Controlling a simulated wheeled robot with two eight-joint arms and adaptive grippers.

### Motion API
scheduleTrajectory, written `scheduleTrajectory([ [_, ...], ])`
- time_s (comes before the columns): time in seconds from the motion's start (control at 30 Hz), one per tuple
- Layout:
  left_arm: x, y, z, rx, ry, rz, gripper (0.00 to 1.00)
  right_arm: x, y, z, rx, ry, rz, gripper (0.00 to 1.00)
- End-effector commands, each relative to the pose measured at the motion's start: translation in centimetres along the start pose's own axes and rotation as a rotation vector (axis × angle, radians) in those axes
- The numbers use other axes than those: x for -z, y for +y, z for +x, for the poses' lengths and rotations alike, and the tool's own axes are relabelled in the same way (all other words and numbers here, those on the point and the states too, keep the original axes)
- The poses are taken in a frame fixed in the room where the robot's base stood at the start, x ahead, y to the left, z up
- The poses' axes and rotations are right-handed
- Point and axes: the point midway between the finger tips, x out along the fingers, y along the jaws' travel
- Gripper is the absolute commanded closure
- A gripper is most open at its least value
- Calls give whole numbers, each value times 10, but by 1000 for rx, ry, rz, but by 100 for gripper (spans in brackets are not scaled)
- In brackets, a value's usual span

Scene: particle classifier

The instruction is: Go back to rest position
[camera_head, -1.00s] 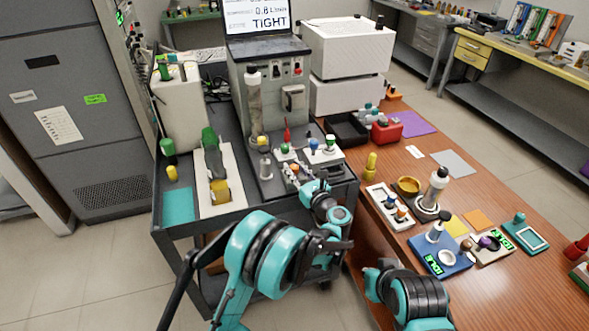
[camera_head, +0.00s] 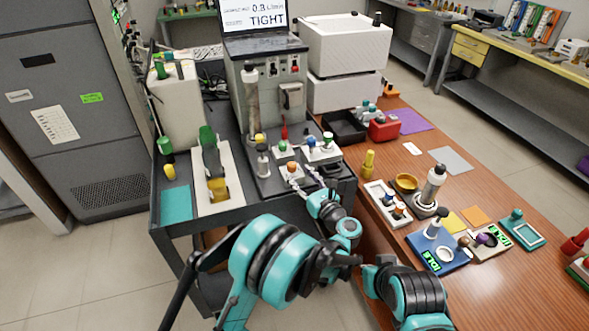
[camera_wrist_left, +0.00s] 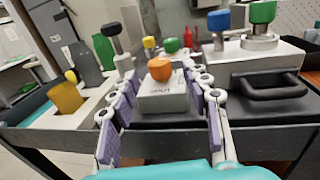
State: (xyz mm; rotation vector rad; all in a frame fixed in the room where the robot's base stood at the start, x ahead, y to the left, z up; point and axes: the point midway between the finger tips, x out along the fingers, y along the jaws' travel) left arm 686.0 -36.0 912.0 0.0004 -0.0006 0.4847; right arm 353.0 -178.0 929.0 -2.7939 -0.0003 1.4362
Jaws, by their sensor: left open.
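My left gripper (camera_head: 302,184) is open over the front edge of the dark cart (camera_head: 238,212). In the left wrist view its two purple-padded fingers (camera_wrist_left: 160,115) stand apart. A small white block with an orange knob (camera_wrist_left: 160,85) shows between and beyond them. I see nothing held, and I cannot tell if a finger touches the block. The block also shows in the head view (camera_head: 292,171). My right arm shows at the bottom, but its gripper is out of view.
A wooden table (camera_head: 480,290) stands right of the cart, with a blue device (camera_head: 440,252) and several small parts. A grey box with a laptop (camera_head: 255,18) is behind. A black handle (camera_wrist_left: 275,88) lies right of the left gripper. Floor at the left is clear.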

Motion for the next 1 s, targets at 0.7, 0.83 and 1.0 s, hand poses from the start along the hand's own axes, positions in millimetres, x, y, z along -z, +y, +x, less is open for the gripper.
scheduleTrajectory([
  [0.7,-3,0,-20,2,-4,6,53,0,0,0,0,0,0,100],
  [0.83,-36,1,-10,49,-56,86,53,0,0,0,0,0,0,100],
  [1.0,-136,6,4,207,-245,426,53,0,0,0,0,0,0,100],
])
